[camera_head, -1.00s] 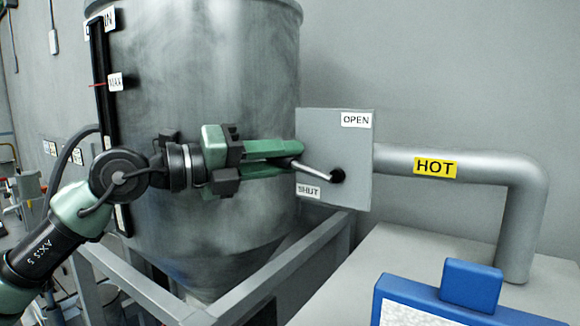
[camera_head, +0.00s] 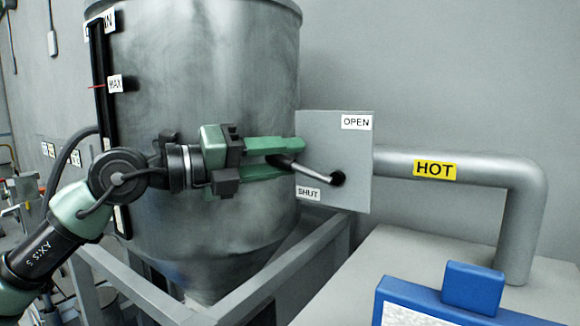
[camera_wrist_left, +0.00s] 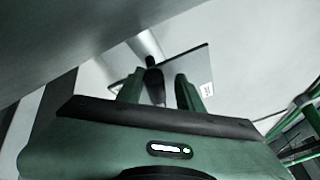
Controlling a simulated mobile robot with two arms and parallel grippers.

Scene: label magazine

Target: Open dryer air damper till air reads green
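The damper lever (camera_head: 318,172) pivots on a grey plate (camera_head: 345,150) beside the steel hopper (camera_head: 220,80). It points left and slightly up, nearer the SHUT label (camera_head: 309,194) at lower left than the OPEN label (camera_head: 356,122) at upper right. My left gripper (camera_head: 297,157) is open, with one finger above and one below the lever's dark grip. In the left wrist view the grip (camera_wrist_left: 153,80) stands between the two fingers, with gaps at both sides. My right gripper is out of view. No air reading can be made out.
A pipe with a yellow HOT label (camera_head: 435,170) runs right from the plate and bends down to a grey surface (camera_head: 400,260). A blue-framed board (camera_head: 470,290) stands at front right. A metal frame (camera_head: 270,275) lies below the hopper. The wall area above the pipe is clear.

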